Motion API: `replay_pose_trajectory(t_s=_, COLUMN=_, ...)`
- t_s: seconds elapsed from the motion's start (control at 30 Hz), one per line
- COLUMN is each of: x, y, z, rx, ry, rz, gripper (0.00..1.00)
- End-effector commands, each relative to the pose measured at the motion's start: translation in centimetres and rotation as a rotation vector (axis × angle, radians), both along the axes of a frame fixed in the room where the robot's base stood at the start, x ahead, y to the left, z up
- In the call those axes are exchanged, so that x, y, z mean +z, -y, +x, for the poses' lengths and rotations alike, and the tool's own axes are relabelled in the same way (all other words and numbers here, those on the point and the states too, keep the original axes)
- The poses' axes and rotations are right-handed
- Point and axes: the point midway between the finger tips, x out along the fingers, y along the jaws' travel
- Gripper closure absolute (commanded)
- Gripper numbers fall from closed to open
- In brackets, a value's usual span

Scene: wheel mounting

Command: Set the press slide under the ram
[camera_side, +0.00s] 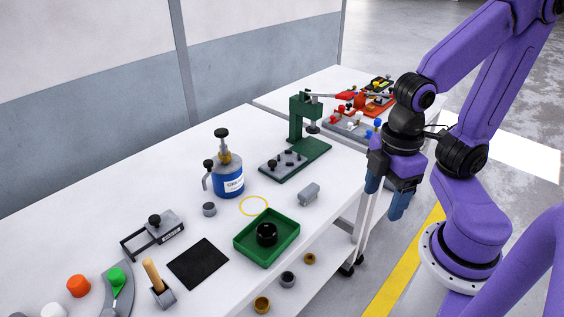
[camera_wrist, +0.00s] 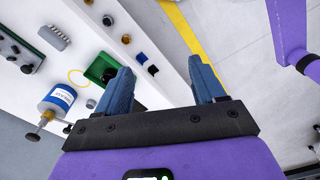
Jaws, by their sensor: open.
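The green press (camera_side: 299,118) stands on the table, its ram (camera_side: 313,127) over the far right part of its green base. The press slide (camera_side: 288,160), a grey plate with a black knob and small dark pegs, sits on the near left part of that base, to the left of the ram and not under it. In the wrist view, part of the press (camera_wrist: 32,63) shows at the left edge. My gripper (camera_side: 386,201) is open and empty, pointing down beyond the table's right edge, well apart from the slide. Its blue fingers (camera_wrist: 170,87) are spread in the wrist view.
A blue canister (camera_side: 229,182), a yellow ring (camera_side: 253,196), a grey block (camera_side: 309,194) and a green tray (camera_side: 245,243) holding a black ring (camera_side: 267,233) stand nearer than the press. A second table (camera_side: 277,98) with red and blue parts is behind it.

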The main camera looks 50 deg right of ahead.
Motion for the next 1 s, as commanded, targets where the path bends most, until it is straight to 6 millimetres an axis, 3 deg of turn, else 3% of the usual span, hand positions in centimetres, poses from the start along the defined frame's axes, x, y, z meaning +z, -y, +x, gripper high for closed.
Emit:
replay_pose_trajectory(t_s=0.17, x=0.5, y=-1.3, z=2.2, rx=-0.069, ry=-0.001, rz=-0.003, gripper=0.40)
replay_pose_trajectory(t_s=0.27, x=1.0, y=-2.6, z=5.1, rx=-0.152, ry=-0.002, rz=-0.003, gripper=0.40)
replay_pose_trajectory(t_s=0.4, x=1.6, y=-4.1, z=10.2, rx=-0.287, ry=-0.005, rz=-0.006, gripper=0.40)
replay_pose_trajectory(t_s=0.6, x=1.9, y=-4.9, z=17.8, rx=-0.478, ry=-0.008, rz=-0.009, gripper=0.40)
replay_pose_trajectory(t_s=0.77, x=1.5, y=-4.1, z=24.0, rx=-0.631, ry=-0.011, rz=-0.011, gripper=0.40)
replay_pose_trajectory(t_s=1.0, x=0.2, y=-0.6, z=32.7, rx=-0.860, ry=-0.017, rz=-0.013, gripper=0.40)
